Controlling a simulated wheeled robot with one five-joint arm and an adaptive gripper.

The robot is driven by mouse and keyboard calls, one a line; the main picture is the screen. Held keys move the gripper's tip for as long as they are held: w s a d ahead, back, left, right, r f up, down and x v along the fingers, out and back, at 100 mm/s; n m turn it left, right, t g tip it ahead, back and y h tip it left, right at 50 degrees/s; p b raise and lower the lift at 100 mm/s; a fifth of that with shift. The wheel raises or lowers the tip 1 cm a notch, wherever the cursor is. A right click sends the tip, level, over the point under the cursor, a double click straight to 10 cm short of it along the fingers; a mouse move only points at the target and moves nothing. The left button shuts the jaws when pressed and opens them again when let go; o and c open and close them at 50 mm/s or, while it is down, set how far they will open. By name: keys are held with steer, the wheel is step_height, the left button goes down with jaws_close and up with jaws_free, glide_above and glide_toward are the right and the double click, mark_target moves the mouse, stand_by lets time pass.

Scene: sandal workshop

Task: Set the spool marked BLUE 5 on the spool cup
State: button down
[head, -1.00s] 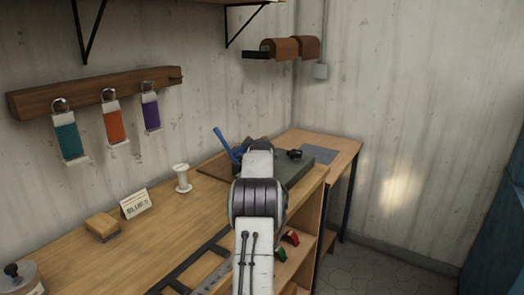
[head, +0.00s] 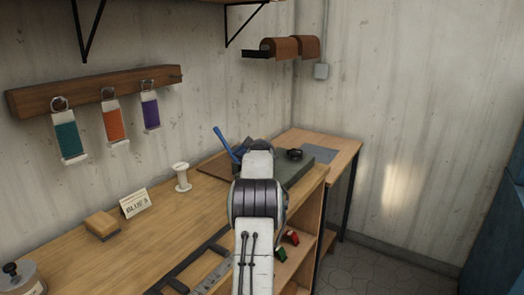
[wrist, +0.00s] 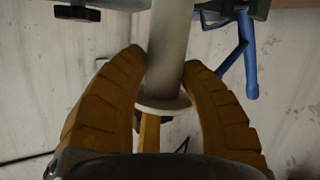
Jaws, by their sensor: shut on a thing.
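My gripper (wrist: 170,65) is shut on a pale spool (wrist: 168,50), with one ochre finger on each side of its shaft in the wrist view. A round flange shows at its lower end in that picture; no marking on it is readable. In the head view my arm hides the gripper and the held spool. A small dark round piece (head: 294,155), perhaps the spool cup, sits on a grey-green block (head: 298,169) beyond my arm. A card reading BLUE 5 (head: 134,203) stands on the bench. Another pale, bare spool (head: 181,176) stands upright behind it.
A blue-handled tool (head: 225,141) is near the block. A tan block (head: 101,224) lies on the bench (head: 152,238). Red and green items sit on the shelf below.

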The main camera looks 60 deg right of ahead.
steer(key=shift+f, duration=0.35)
steer(key=c, duration=1.2)
jaws_free()
steer(key=shift+o, duration=0.2)
steer(key=shift+a+b, duration=0.15)
steer(key=shift+b, duration=0.4)
steer(key=shift+b+v, duration=1.15)
steer(key=shift+b, duration=0.05)
steer(key=b+v, duration=0.5)
steer(key=v, duration=0.3)
steer(key=shift+s+a, duration=0.15)
steer(key=shift+a, duration=0.05)
steer(key=shift+r, duration=0.1)
